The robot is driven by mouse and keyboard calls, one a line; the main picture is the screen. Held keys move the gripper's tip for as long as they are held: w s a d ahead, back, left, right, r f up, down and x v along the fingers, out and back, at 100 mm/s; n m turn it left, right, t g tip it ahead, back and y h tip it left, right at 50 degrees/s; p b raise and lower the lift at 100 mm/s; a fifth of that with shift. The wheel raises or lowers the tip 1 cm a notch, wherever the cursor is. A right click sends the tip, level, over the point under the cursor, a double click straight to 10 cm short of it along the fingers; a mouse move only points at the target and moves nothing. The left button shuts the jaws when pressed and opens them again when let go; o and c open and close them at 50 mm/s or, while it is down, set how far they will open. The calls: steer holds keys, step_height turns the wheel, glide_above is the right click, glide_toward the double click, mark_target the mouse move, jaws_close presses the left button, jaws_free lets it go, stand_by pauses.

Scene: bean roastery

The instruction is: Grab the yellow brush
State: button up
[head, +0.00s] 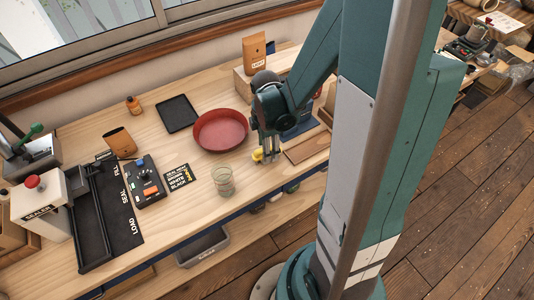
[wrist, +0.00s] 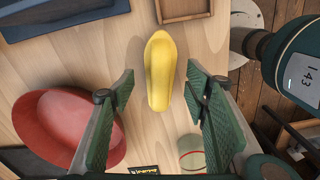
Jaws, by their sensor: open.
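A yellow object (wrist: 160,72), long and rounded, lies on the wooden table in the wrist view; I take it for the yellow brush, though no bristles show. In the head view only a small part of the yellow brush (head: 258,155) shows at the fingertips. My gripper (wrist: 158,125) is open, its two fingers apart on either side of the near end of the brush. In the head view my gripper (head: 266,152) points down over the table.
A red bowl (head: 220,131) stands close left of my gripper. A glass (head: 223,181) stands in front near the table edge. A wooden tray (head: 308,147) lies to the right. A black tray (head: 177,114) and a card (head: 178,177) lie farther left.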

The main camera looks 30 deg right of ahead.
steer(key=shift+f, duration=0.6)
steer(key=shift+c, duration=0.3)
steer(key=c, duration=1)
